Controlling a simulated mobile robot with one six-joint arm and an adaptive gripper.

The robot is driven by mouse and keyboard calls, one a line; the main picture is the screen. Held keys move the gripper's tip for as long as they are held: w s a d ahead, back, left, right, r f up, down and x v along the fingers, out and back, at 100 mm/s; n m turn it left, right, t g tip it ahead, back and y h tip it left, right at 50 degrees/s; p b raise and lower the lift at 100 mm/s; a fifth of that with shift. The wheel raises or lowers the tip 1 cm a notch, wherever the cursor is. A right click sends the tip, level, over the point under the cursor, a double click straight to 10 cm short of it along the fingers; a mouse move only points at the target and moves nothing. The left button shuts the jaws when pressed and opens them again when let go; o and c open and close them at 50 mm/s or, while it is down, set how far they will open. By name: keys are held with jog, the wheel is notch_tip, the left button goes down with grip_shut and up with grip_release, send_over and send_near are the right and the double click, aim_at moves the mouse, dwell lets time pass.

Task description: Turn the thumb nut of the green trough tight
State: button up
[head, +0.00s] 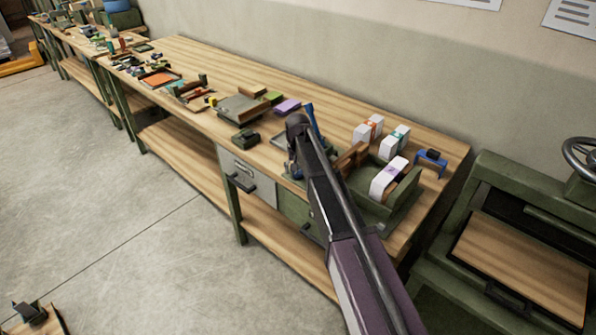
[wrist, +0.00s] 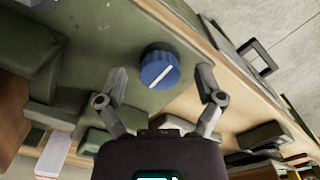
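The green trough (head: 402,212) sits at the right end of the workbench, with a bundle of white paper lying in it. In the wrist view its green face (wrist: 105,40) fills the upper left. The thumb nut (wrist: 160,68) is a round blue knob with a white line across it, slanting up to the right. My gripper (wrist: 163,77) is open, with one finger on each side of the nut and visible gaps to both. No finger appears to touch the nut. In the head view my arm hides the nut and most of the gripper.
White banded bundles (head: 368,131) stand behind the trough, near a blue tool (head: 431,160). A grey drawer with a dark handle (head: 240,182) is under the bench front. A green machine (head: 510,230) stands right of the bench. Trays and small tools crowd the bench to the left.

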jog(key=shift+w+n, duration=0.1)
jog(key=shift+n, duration=0.3)
